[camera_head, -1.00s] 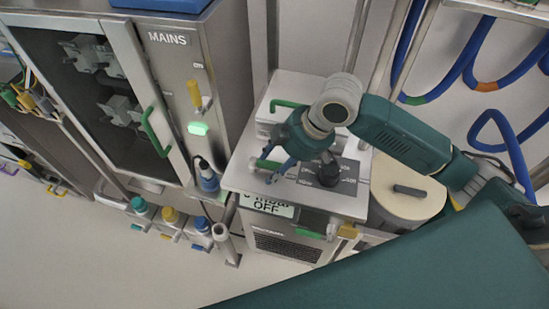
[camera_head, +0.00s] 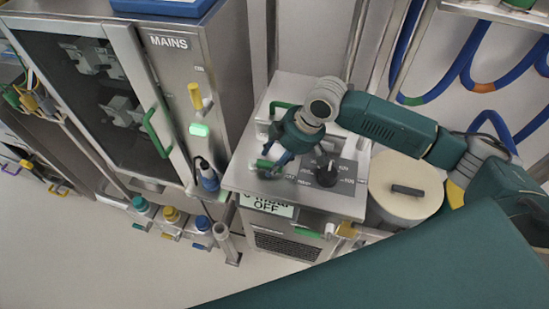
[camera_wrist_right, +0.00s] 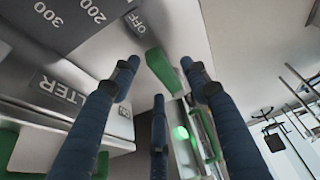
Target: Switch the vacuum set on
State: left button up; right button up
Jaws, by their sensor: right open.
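The vacuum set (camera_head: 340,205) is a steel cabinet in the middle of the head view. Its front display (camera_head: 268,206) reads OFF. Its sloping top carries a black knob (camera_head: 327,175) with a scale around it. A green switch lever (camera_head: 265,163) sits at the left of the top. In the right wrist view the green lever (camera_wrist_right: 162,70) shows beside an OFF label (camera_wrist_right: 136,22). My right gripper (camera_head: 278,164) is over the left part of the top, close to the lever. Its blue fingers are spread and empty; contact with the lever cannot be told. My left gripper is not in view.
A steel cabinet marked MAINS (camera_head: 170,70), with a yellow handle (camera_head: 195,96) and lit green lamp (camera_head: 199,130), stands on the left. A round lidded drum (camera_head: 425,200) stands at the right. Blue hoses (camera_head: 470,60) hang behind. Floor at lower left is clear.

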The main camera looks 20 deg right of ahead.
jog(key=shift+w+a+f, duration=0.1)
jog(key=shift+a+f, duration=0.05)
jog(key=shift+f, duration=0.3)
jog(key=shift+c, duration=0.5)
grip_shut()
